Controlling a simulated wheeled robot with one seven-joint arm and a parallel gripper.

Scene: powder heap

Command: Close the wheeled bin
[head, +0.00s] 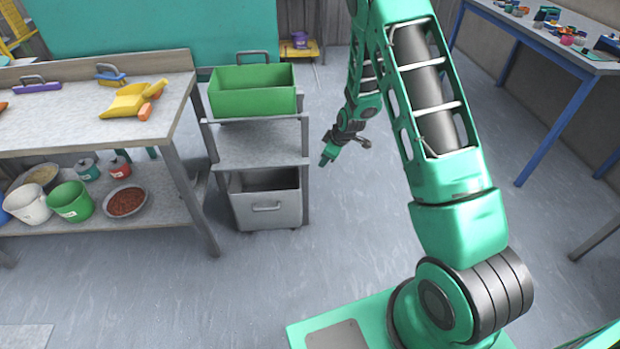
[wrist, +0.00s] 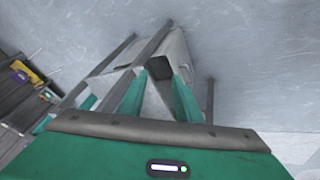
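The wheeled bin (head: 268,208) is a grey box with a front handle, low under the grey rack's middle shelf in the head view. Its top is open and I see into its dark inside. My gripper (head: 327,158) is to the right of the rack, above the floor, apart from the bin and pointing down. In the wrist view my gripper (wrist: 159,78) shows two green fingers spread apart. A dark patch shows between them against a pale grey surface; I cannot tell which part of the rack or bin this is.
The grey rack (head: 262,152) carries a green crate (head: 252,102) on top. A workbench (head: 85,128) with a yellow scoop (head: 132,102) stands at left, buckets (head: 70,202) on its lower shelf. A blue-legged table (head: 545,130) is at right. The floor (head: 240,285) before the bin is clear.

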